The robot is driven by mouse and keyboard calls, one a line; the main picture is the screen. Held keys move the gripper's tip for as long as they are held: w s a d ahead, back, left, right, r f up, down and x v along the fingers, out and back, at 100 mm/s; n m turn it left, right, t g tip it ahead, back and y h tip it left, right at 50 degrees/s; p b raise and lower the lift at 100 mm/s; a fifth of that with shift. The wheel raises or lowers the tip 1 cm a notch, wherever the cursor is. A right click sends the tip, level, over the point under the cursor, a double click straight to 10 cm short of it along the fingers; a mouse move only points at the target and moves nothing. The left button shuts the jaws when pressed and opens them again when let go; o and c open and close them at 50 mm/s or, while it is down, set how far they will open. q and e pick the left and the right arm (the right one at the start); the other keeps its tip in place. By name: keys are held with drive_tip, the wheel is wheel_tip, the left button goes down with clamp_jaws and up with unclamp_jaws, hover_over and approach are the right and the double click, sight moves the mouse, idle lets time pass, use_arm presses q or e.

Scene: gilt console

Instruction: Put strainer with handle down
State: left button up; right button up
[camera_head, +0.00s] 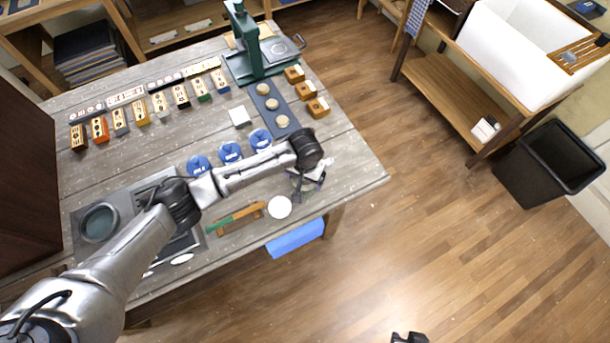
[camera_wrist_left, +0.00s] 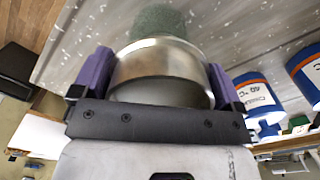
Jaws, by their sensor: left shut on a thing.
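My left gripper (camera_head: 311,184) hangs over the front right part of the grey wooden table (camera_head: 345,150). In the left wrist view its purple fingers (camera_wrist_left: 160,68) are shut on a shiny round metal thing, which I take to be the strainer (camera_wrist_left: 160,62). A greenish, speckled part shows just beyond its rim, close to the tabletop. I cannot make out its handle, or whether it touches the table. In the head view the strainer is hard to make out at the gripper. A dark tip of my right gripper (camera_head: 409,338) shows at the bottom edge, far from the table.
A white disc (camera_head: 279,207) and a green-handled tool (camera_head: 235,218) lie close left of the left gripper. Blue containers (camera_head: 230,152) stand behind the arm. A green press (camera_head: 250,45) stands at the back. Bare tabletop lies right of the gripper, up to the edge.

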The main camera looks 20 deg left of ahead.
use_arm(q)
drive_tip(key=shift+f, duration=0.25)
drive_tip(key=o, duration=0.7)
drive_tip(key=shift+c, duration=0.2)
wheel_tip(320, 180, up, 13)
drive_tip(key=shift+f, duration=0.15)
